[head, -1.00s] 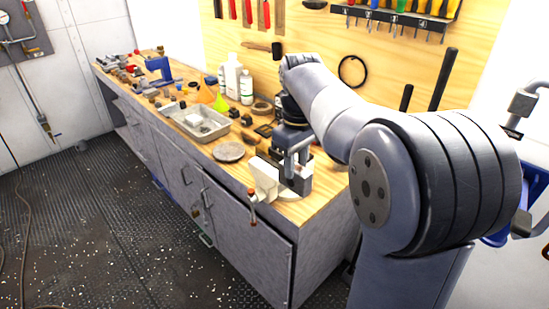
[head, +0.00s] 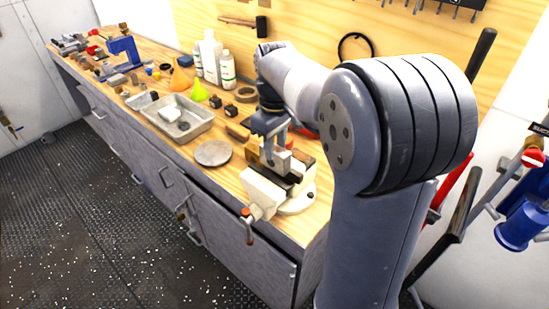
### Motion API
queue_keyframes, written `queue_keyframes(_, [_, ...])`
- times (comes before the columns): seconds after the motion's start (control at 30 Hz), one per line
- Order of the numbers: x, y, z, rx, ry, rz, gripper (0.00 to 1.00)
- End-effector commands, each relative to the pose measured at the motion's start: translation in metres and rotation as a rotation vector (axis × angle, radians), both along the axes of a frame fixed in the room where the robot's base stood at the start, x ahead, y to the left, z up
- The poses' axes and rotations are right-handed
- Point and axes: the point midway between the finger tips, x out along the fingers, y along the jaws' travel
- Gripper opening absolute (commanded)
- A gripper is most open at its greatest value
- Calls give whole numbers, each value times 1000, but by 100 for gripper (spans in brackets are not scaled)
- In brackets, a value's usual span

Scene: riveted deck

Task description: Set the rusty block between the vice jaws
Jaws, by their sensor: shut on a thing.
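The vice (head: 264,190) has a pale body and dark jaws, and stands at the near end of the wooden bench. Its red-tipped handle hangs over the front edge. My gripper (head: 277,162) points down just over the vice jaws, with its fingers close above or at them. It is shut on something. The rusty block cannot be made out clearly, as the fingers and arm hide what is held. I cannot tell whether it touches the jaws.
A round grey plate (head: 213,153) and a metal tray (head: 177,130) lie left of the vice. A blue frame tool (head: 124,52) is at the far end. The floor in front is clear.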

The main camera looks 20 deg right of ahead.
Motion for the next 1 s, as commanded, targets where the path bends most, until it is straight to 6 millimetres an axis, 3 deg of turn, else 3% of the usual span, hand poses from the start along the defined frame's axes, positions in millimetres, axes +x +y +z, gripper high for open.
queue_keyframes(0.33, [0,0,-39,0,0,0,0])
queue_keyframes(0.77, [0,0,-47,0,-4,0,0])
queue_keyframes(0.8, [0,0,-46,0,-2,0,32])
queue_keyframes(1.0, [0,0,-46,0,-1,0,48])
